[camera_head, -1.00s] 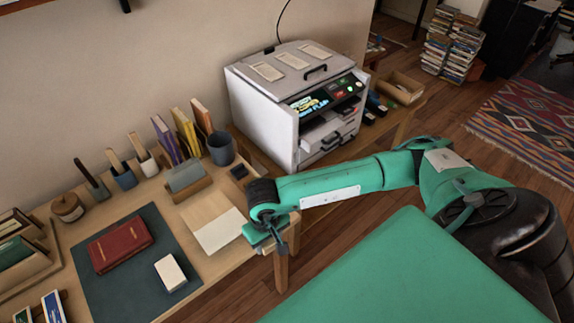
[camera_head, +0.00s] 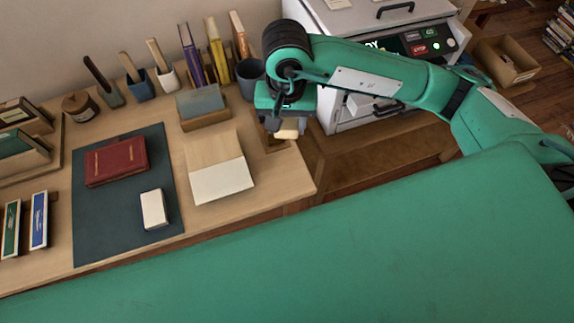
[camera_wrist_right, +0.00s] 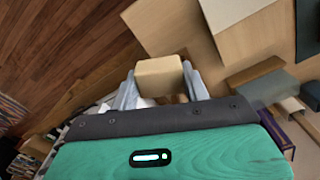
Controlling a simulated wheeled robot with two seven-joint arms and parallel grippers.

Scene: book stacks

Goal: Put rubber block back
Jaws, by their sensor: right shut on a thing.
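A tan rubber block (camera_wrist_right: 158,78) is between the fingers of my right gripper (camera_wrist_right: 160,92) in the right wrist view. In the head view the right gripper (camera_head: 283,118) is shut on this block (camera_head: 288,129) near the table's right end, beside the dark cup (camera_head: 250,78). A small dark square holder (camera_head: 274,144) lies just below and left of the block, partly hidden by the gripper. A white block (camera_head: 153,209) lies apart on the dark mat (camera_head: 105,225). My left gripper is out of view.
A red book (camera_head: 116,161) lies on the mat. A paper sheet (camera_head: 222,181) and a card stand (camera_head: 205,118) are left of the gripper. Upright books (camera_head: 216,52) stand behind. A grey machine (camera_head: 345,22) is close on the right.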

